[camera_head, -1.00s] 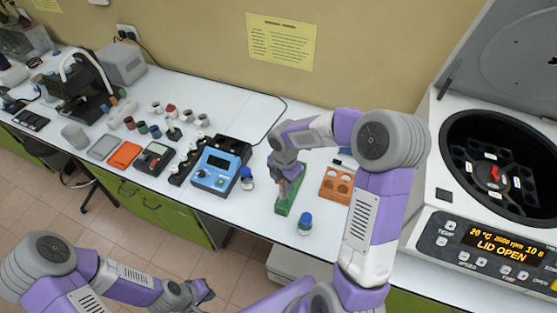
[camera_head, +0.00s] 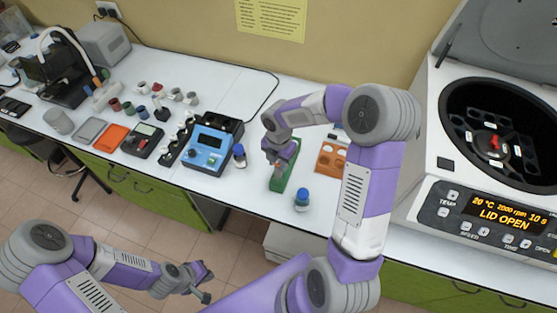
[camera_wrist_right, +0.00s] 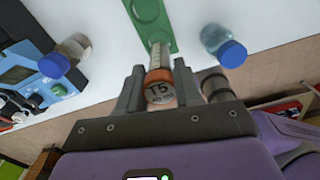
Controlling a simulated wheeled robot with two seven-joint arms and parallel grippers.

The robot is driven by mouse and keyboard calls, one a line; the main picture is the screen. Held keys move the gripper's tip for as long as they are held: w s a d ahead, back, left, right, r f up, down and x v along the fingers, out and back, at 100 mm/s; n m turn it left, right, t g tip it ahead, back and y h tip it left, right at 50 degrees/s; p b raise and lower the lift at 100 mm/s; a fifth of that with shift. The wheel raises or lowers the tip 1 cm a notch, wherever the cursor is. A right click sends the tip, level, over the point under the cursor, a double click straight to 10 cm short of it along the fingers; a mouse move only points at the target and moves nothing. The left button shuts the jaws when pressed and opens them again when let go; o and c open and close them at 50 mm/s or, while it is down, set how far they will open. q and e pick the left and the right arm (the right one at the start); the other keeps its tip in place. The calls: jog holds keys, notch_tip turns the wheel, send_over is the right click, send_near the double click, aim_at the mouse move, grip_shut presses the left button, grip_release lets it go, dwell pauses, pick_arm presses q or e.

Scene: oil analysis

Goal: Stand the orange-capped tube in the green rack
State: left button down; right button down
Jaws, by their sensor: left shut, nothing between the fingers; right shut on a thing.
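My right gripper (camera_wrist_right: 160,88) is shut on the orange-capped tube (camera_wrist_right: 160,92), whose cap reads T5, in the right wrist view. The clear tube body points away from that camera, toward the green rack (camera_wrist_right: 152,15). In the head view my right gripper (camera_head: 276,158) is over the green rack (camera_head: 279,183), and hides part of it. The tube's lower end is hard to see, so I cannot tell whether it is in a hole. My left gripper (camera_head: 204,283) is shut and empty, low in front of the table.
A blue-capped bottle (camera_head: 302,199) stands right of the green rack, and another (camera_head: 239,156) stands to its left beside the blue instrument (camera_head: 210,146). An orange rack (camera_head: 331,158) is behind right. The open centrifuge (camera_head: 497,140) fills the far right.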

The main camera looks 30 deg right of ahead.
aim_at(278, 171)
notch_tip(278, 171, down, 4)
jog(key=b, duration=0.3)
jog(key=shift+f+b, duration=0.55)
jog(key=shift+f, duration=0.25)
jog(key=c, duration=0.7)
grip_release()
jog(key=shift+r, duration=0.1)
notch_tip(278, 171, up, 7)
jog(key=shift+r+p, duration=0.2)
jog(key=shift+p, duration=0.35)
